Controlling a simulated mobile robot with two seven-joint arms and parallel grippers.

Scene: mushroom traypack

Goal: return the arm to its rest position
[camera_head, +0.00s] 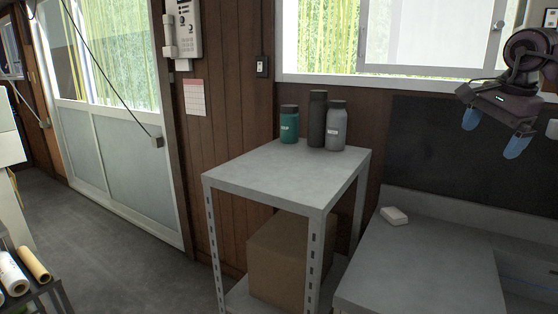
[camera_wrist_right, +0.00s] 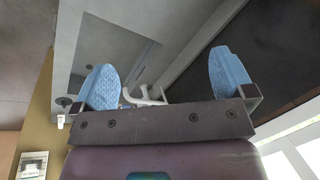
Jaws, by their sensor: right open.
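My right gripper (camera_head: 494,133) is at the upper right of the head view, raised above the grey counter, with its blue fingertips pointing down. In the right wrist view my right gripper (camera_wrist_right: 168,85) shows its two blue fingers wide apart, with nothing between them. Behind them in that view is a grey surface with a white faucet-like fitting (camera_wrist_right: 146,96). My left gripper is not in the head view.
A grey metal shelf (camera_head: 240,170) holds a green bottle, a dark bottle and a grey bottle (camera_head: 336,126), with a cardboard box (camera_head: 280,262) below. A white block (camera_head: 394,215) lies on the counter (camera_head: 420,275).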

